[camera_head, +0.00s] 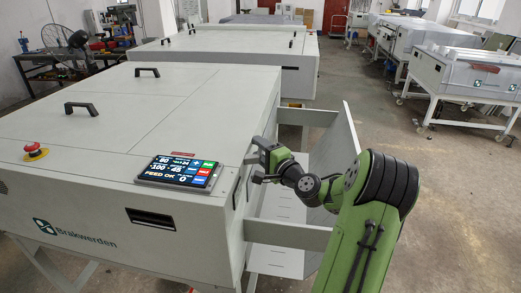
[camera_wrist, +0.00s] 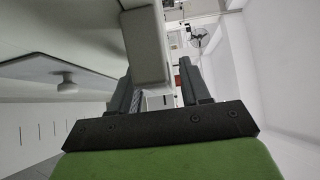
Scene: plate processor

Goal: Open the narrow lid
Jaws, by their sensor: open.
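The pale grey plate processor (camera_head: 75,205) stands on the left in the head view. A narrow top panel (camera_head: 225,115), which looks like the narrow lid, lies flat along its right side and appears closed. My gripper (camera_head: 259,165) is at the right edge of this panel, near the control display. In the wrist view my gripper (camera_wrist: 160,90) has its two dark fingers apart. A pale block-like part (camera_wrist: 147,50) of the machine shows between or just beyond them. I cannot tell whether a finger touches it.
A wider top panel carries two black handles (camera_head: 81,108). The control display (camera_head: 180,171) and a red emergency button (camera_head: 36,150) sit on the top near the front. An angled grey tray (camera_head: 335,140) juts out on the right, close to my arm. Open floor lies farther right.

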